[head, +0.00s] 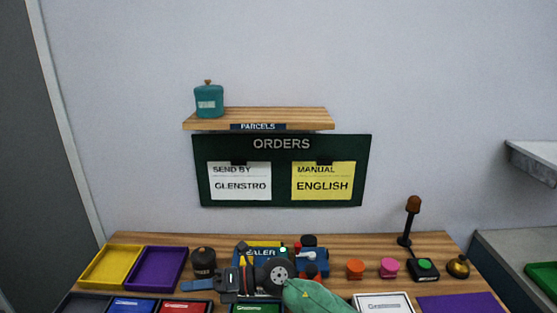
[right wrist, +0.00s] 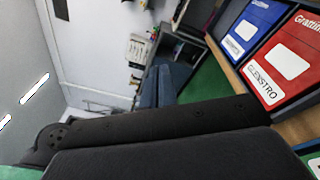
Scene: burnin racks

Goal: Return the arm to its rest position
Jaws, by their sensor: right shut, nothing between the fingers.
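My right arm comes in from the bottom of the head view in a green sleeve, with a round grey joint. My right gripper (head: 195,285) points left, low over the front of the wooden table (head: 335,270). It is shut and empty. In the right wrist view, large dark parts of my own arm and gripper fill the lower middle. My left arm and gripper are not in view.
A yellow tray (head: 88,267), purple tray (head: 140,270) and dark pot (head: 203,262) stand left. Blue (right wrist: 247,33) and red (right wrist: 285,65) boxes lie at the front. A blue machine (head: 312,262) stands behind my arm.

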